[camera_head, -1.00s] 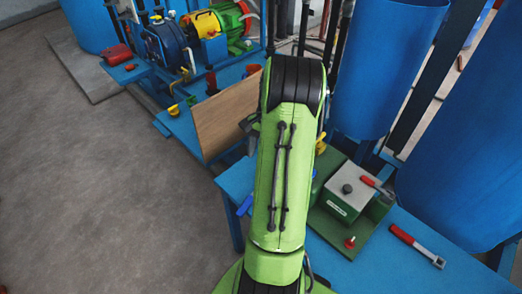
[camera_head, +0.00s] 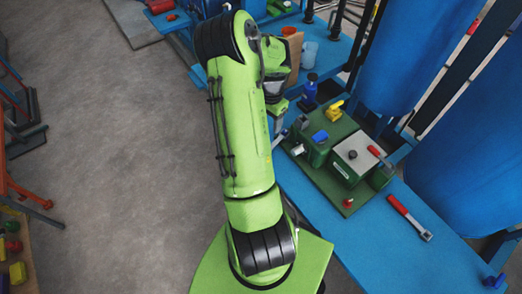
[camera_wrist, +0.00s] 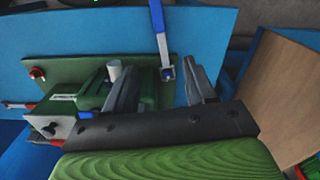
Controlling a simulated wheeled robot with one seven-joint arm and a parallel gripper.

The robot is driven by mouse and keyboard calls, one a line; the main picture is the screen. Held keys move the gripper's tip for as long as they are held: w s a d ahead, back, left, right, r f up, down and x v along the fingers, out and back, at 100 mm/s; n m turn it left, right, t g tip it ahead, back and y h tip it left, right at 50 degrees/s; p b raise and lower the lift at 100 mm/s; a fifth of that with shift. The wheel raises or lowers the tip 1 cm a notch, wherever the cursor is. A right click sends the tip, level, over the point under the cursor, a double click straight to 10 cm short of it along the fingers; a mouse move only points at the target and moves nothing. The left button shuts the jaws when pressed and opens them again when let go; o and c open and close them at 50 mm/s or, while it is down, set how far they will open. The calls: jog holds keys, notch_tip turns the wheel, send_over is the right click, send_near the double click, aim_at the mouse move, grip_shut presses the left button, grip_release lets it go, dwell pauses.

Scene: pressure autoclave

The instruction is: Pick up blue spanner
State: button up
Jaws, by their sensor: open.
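The blue spanner (camera_wrist: 157,18) shows in the wrist view with a blue handle and a grey metal head (camera_wrist: 167,70). It lies across the edge of the green base plate, handle over the blue table. My gripper (camera_wrist: 160,85) is open, with one finger on each side of the spanner's head in the picture. Nothing is between the fingers that I can tell as held; the height gap is unclear. In the head view my gripper (camera_head: 278,108) is over the table's left edge, and my arm hides most of the spanner's area.
The green base plate (camera_head: 330,187) carries green machinery, a white-topped box (camera_head: 356,152), a yellow part (camera_head: 334,110) and a red knob (camera_head: 348,203). A red-handled spanner (camera_head: 410,218) lies on the blue table (camera_head: 385,250). A brown board (camera_wrist: 280,90) stands at right in the wrist view. Blue tanks stand behind.

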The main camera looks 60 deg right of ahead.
aim_at(281, 137)
notch_tip(281, 137, down, 15)
jog(key=b, duration=0.2)
jog(key=shift+w+f+b, duration=0.1)
jog(key=shift+f+b, duration=0.05)
jog(key=shift+b, duration=0.15)
grip_shut()
